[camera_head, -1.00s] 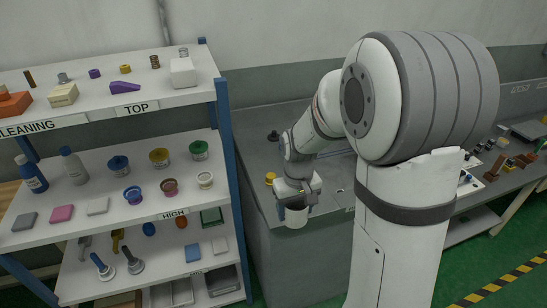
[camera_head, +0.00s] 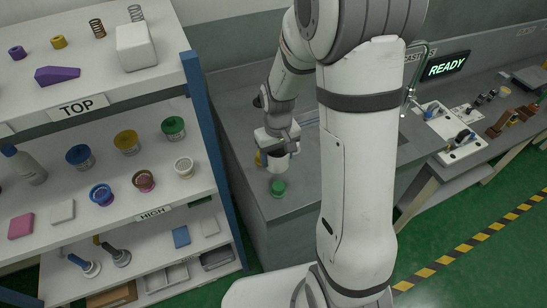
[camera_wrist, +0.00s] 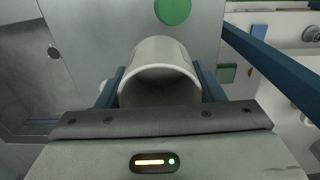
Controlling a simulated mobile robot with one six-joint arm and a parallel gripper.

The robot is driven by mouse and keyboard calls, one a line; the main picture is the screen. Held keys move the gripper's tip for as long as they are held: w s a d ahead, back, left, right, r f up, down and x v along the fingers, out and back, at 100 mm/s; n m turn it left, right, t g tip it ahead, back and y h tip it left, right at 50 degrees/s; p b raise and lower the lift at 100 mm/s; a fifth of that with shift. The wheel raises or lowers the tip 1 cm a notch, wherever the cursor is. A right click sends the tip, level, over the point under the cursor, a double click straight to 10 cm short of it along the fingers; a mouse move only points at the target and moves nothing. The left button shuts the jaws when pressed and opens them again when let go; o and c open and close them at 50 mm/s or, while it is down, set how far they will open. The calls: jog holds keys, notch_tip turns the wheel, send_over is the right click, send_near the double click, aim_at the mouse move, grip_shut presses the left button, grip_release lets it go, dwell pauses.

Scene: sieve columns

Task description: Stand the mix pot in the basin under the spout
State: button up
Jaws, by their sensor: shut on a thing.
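The white mix pot (camera_head: 279,164) is held in my gripper (camera_head: 280,147), above the grey counter near its left end. In the wrist view the pot (camera_wrist: 160,75) shows its open mouth toward the camera, between the two blue fingers of my gripper (camera_wrist: 160,88), which is shut on it. A curved grey pipe, likely the spout (camera_head: 427,58), rises right of my arm, near the lit READY sign. The basin cannot be made out clearly; my arm covers much of the counter there.
The shelf rack's blue post (camera_head: 212,130) stands close on the left. A white panel with fittings (camera_head: 446,128) is on the right.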

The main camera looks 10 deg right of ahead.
aim_at(277, 166)
jog(key=shift+f, duration=2.35)
jog(key=shift+f, duration=0.15)
jog(key=o, duration=1)
jog(key=shift+c, duration=0.2)
